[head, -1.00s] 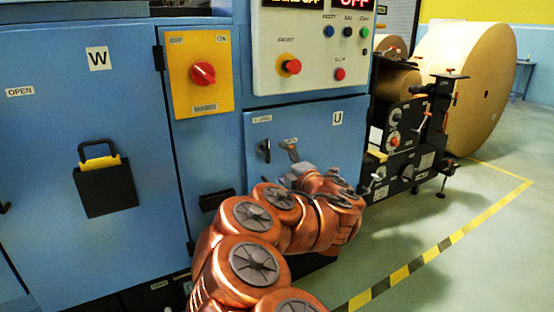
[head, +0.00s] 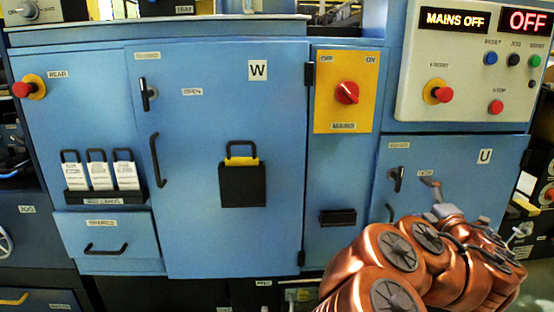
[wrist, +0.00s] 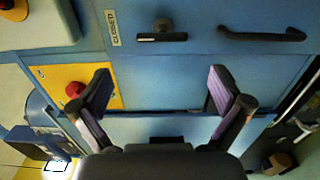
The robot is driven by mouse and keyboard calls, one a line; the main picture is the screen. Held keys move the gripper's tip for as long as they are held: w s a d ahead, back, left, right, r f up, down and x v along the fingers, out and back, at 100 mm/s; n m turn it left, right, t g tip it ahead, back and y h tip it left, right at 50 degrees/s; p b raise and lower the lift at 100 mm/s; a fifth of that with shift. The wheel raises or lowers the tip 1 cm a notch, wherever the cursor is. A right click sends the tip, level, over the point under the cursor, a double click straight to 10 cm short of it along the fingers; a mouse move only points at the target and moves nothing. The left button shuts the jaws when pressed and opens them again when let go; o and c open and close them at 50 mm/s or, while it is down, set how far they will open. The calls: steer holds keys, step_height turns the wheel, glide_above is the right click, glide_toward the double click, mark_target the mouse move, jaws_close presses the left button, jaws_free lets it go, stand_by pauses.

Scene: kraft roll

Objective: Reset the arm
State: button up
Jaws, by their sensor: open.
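My copper-coloured arm (head: 400,265) is folded low at the right of the head view, in front of the blue cabinet. My gripper (wrist: 161,90) shows in the wrist view with its two dark fingers spread wide. Nothing is between the fingers. Beyond them is the blue cabinet front, with a dark handle (wrist: 162,37) beside a CLOSED label. In the head view the fingers cannot be made out clearly against the arm and the U door (head: 455,155).
The W door (head: 200,130) carries a black holder (head: 242,185). The yellow mains panel (head: 330,120) has a red rotary switch (head: 347,92). The control panel (head: 470,100) above reads MAINS OFF and OFF. A drawer (head: 105,238) and tag rack (head: 105,197) are at left.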

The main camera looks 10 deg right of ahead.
steer(key=s+d+r+m+g+h+p, duration=0.2)
steer(key=s+r+m+g+h+p, duration=0.15)
steer(key=r+m+p, duration=0.4)
steer(key=s+d+r+m+g+h+p, duration=0.1)
steer(key=s+r+m+g+h+p, duration=0.25)
steer(key=r+m+h+p, duration=0.3)
steer(key=s+a+r+m+g+y+p, duration=0.1)
steer(key=s+a+r+g+y+p, duration=0.1)
steer(key=s+a+g+y+p, duration=0.2)
steer(key=s+a+r+m+g+y+p, duration=0.1)
steer(key=s+a+g+y+p, duration=0.3)
steer(key=s+a+p, duration=0.6)
steer(key=s+a+r+m+g+y+p, duration=0.1)
steer(key=s+a+r+g+y+p, duration=0.2)
steer(key=s+a+p, duration=0.5)
steer(key=s+a+r+g, duration=0.1)
steer(key=s+a, duration=0.6)
steer(key=a, duration=0.1)
steer(key=shift+s+a+g+y, duration=0.15)
steer(key=shift+a+g+y, duration=0.05)
steer(key=shift+g+y, duration=0.2)
steer(key=shift+c, duration=0.2)
